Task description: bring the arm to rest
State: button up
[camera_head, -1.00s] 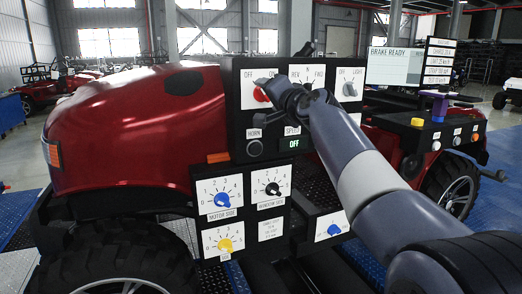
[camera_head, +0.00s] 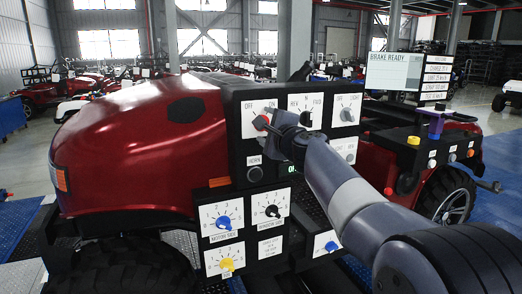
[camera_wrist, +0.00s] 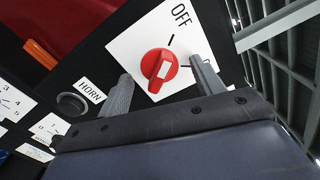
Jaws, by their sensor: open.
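My gripper (camera_wrist: 160,70) is open. In the wrist view its two fingers stand apart on either side of a red knob (camera_wrist: 158,62) on a white plate marked OFF. I cannot tell whether the fingers touch the knob. In the head view my gripper (camera_head: 280,127) is in front of the black control panel (camera_head: 238,158), by the same red knob (camera_head: 261,122), which is partly hidden. My arm reaches in from the lower right and covers part of the panel, including most of a green-lit display.
A HORN button (camera_wrist: 71,104) and an orange block (camera_wrist: 40,53) lie left of my gripper in the wrist view. The REV/FWD switch (camera_head: 306,118) and a grey knob (camera_head: 347,115) are close right of it. The red vehicle (camera_head: 125,150) stands behind the panel.

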jog(key=shift+s+d+m+p, duration=0.3)
jog(key=shift+s+m, duration=0.4)
jog(key=shift+m, duration=0.25)
jog(key=shift+s+d+m+p, duration=0.3)
jog(key=shift+s+m, duration=0.4)
jog(key=shift+m, duration=0.25)
